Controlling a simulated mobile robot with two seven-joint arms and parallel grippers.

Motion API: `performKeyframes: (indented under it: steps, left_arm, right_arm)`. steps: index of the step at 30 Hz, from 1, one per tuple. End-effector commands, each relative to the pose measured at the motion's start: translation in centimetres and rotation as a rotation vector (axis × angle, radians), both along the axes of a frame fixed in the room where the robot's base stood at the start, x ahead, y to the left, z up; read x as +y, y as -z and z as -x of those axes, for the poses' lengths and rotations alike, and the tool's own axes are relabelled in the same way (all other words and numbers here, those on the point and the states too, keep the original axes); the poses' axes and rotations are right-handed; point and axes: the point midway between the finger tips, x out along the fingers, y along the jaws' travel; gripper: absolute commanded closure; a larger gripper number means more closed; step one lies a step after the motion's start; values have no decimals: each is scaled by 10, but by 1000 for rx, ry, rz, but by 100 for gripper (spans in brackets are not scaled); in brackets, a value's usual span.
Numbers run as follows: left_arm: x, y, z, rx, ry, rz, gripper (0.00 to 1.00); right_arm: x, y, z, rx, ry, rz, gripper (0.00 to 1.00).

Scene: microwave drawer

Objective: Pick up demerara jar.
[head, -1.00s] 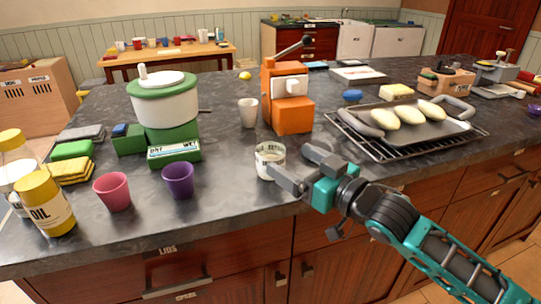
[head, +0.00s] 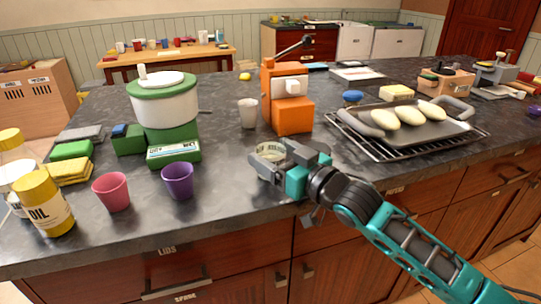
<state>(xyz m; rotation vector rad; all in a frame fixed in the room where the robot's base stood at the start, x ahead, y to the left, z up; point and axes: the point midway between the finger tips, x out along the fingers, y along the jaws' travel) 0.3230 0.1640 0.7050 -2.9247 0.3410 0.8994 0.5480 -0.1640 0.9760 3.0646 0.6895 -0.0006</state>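A short, pale jar with a lettered label (head: 270,157) stands near the front edge of the dark counter, left of the baking tray. It is probably the demerara jar, but I cannot read its label surely. My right gripper (head: 264,160) reaches in from the right with its two fingers around the jar, one at the far side and one at the near side. The near finger hides much of the jar. I cannot tell whether the fingers press on it. My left gripper is not in view.
A purple cup (head: 178,181) and a pink cup (head: 112,191) stand to the left. An orange machine (head: 290,100) and a white cup (head: 248,113) stand behind the jar. A tray of loaves on a rack (head: 408,127) lies to the right. Bare counter lies left of the jar.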

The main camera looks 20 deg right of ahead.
Motion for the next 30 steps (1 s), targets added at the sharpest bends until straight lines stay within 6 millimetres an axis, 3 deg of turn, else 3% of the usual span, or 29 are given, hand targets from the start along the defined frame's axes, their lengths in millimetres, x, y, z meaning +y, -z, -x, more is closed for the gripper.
performKeyframes:
  steps: [18,25,30]
  left_arm:
    - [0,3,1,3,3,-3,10]
    - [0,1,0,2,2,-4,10]
    - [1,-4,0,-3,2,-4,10]
  right_arm:
    - [0,-1,0,-2,0,0,79]
    - [0,-5,0,-3,0,0,79]
    - [0,-24,0,-7,0,0,79]
